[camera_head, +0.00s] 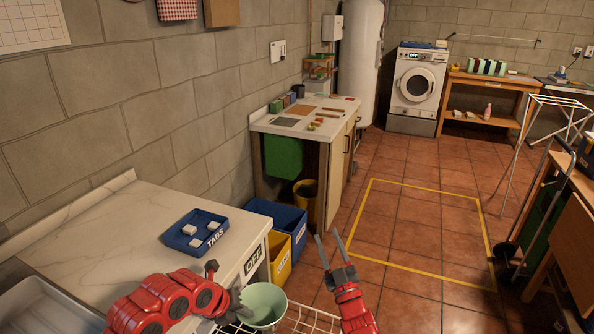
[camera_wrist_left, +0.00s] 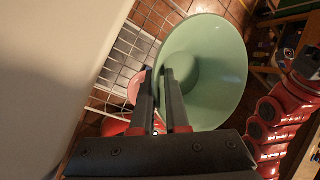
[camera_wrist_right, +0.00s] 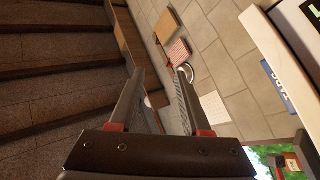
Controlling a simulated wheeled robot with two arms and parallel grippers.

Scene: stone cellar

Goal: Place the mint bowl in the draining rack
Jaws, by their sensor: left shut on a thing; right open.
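The mint bowl (camera_head: 264,306) is at the bottom of the head view, beyond the front edge of the near counter. My left gripper (camera_head: 236,304) is shut on its rim; in the left wrist view the fingers (camera_wrist_left: 163,88) grip the near side of the bowl (camera_wrist_left: 225,60), whose inside looks empty. A white wire rack (camera_head: 318,321) shows below and beside the bowl, partly hidden by it and my arms; its grid also shows in the left wrist view (camera_wrist_left: 128,58). My right gripper (camera_head: 336,256) is open and empty, right of the bowl, with its fingers (camera_wrist_right: 160,90) apart.
The near counter (camera_head: 110,235) carries a blue tray (camera_head: 178,240) marked TABS with several white blocks. A pale basin (camera_head: 45,308) is at lower left. Yellow (camera_head: 281,262) and blue (camera_head: 290,225) bins stand past the counter. The yellow-outlined floor (camera_head: 415,230) is clear.

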